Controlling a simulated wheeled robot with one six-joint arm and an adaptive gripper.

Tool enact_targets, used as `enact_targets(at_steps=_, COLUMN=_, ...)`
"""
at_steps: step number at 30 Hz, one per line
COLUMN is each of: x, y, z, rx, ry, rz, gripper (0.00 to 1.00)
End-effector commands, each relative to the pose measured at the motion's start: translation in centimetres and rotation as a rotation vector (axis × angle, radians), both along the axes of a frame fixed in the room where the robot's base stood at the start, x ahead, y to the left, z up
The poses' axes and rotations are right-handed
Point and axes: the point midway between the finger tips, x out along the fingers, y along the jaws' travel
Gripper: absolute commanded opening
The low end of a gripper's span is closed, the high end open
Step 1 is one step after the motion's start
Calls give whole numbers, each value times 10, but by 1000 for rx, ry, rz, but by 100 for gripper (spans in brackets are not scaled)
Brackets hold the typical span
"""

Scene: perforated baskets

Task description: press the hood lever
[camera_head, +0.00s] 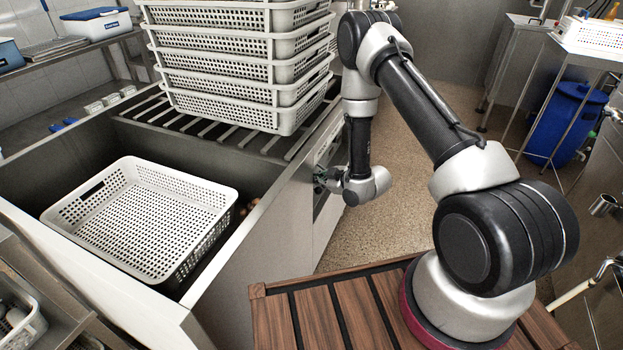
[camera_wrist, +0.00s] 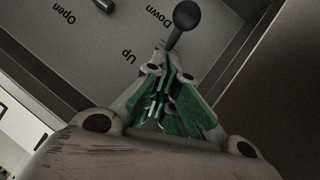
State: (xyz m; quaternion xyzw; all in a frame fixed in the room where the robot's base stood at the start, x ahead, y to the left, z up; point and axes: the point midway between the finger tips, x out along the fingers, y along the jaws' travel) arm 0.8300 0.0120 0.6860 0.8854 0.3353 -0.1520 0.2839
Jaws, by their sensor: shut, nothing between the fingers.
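The hood lever (camera_wrist: 184,18) is a dark lever with a round ball end, at the top of the wrist view. It stands on a grey panel (camera_wrist: 105,60) marked "Up", "Down" and "Open". My gripper (camera_wrist: 163,62) is shut and empty. Its green fingers point at the lever, with the tips just below the ball end in the picture; I cannot tell whether they touch it. In the head view my gripper (camera_head: 320,180) is at the side of the grey machine, by the panel (camera_head: 328,150), and my wrist hides much of it. The lever cannot be made out there.
A second dark handle (camera_wrist: 104,5) shows near "Open". A white perforated basket (camera_head: 150,215) sits in the machine's open tub. A stack of baskets (camera_head: 240,70) stands on the slatted rack behind. A blue bin (camera_head: 566,120) is at the right; open floor (camera_head: 400,210) lies between.

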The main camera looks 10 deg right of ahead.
Motion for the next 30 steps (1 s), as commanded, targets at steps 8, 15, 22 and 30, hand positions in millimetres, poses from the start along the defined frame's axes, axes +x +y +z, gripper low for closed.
enact_targets(at_steps=8, x=-32, y=-19, z=24, rx=0, ry=2, rz=-3, gripper=0)
enact_targets(at_steps=15, x=-62, y=-37, z=46, rx=-1, ry=2, rz=-2, gripper=0)
enact_targets(at_steps=22, x=-72, y=-42, z=54, rx=-1, ry=0, rz=-1, gripper=0)
enact_targets(at_steps=30, x=-73, y=-42, z=54, rx=-1, ry=1, rz=0, gripper=0)
